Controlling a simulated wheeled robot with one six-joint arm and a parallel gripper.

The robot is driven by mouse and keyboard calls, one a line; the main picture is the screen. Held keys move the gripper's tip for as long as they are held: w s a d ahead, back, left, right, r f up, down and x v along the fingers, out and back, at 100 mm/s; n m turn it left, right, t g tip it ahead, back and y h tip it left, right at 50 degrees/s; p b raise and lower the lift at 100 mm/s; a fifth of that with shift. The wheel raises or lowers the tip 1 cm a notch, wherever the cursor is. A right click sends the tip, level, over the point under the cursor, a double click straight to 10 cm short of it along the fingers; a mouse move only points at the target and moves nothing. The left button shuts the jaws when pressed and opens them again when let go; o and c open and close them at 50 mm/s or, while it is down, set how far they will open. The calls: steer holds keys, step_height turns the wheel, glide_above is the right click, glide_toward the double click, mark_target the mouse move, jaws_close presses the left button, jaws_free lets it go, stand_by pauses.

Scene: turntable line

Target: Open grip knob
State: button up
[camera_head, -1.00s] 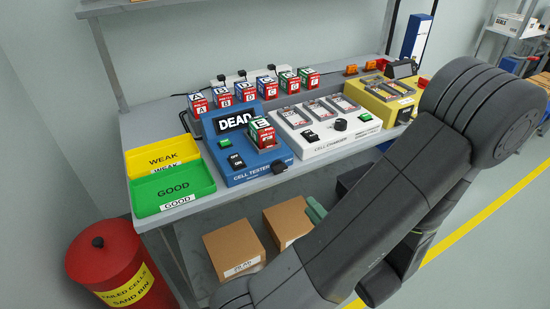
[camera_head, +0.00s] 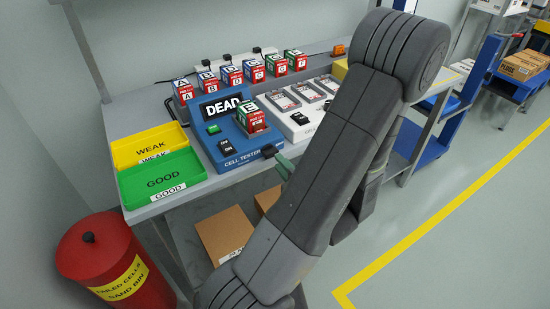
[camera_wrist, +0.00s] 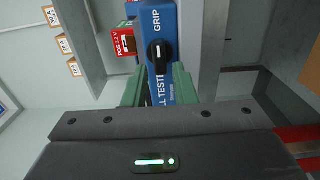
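The blue cell tester (camera_head: 232,153) stands on the bench, its screen reading DEAD, with cell E (camera_head: 252,119) seated in it. The black grip knob (camera_head: 268,150) sits at the tester's front right corner. In the wrist view the knob (camera_wrist: 159,56) shows a white pointer line beside the word GRIP. My gripper (camera_wrist: 157,80) is open, its green fingers on either side of the tester's front below the knob in the picture. I cannot tell whether they touch it. In the head view a green finger (camera_head: 285,163) shows just beside the knob; my arm hides the rest.
Several cells (camera_head: 230,76) stand in a row behind the tester. A white charger (camera_head: 293,120) is to its right, partly behind my arm. Yellow WEAK (camera_head: 126,152) and green GOOD (camera_head: 133,190) trays lie left. A red sand bin (camera_head: 95,255) and cardboard boxes (camera_head: 220,228) are below.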

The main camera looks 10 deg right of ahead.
mark_target(270, 153)
steer(key=shift+x, duration=2)
jaws_close()
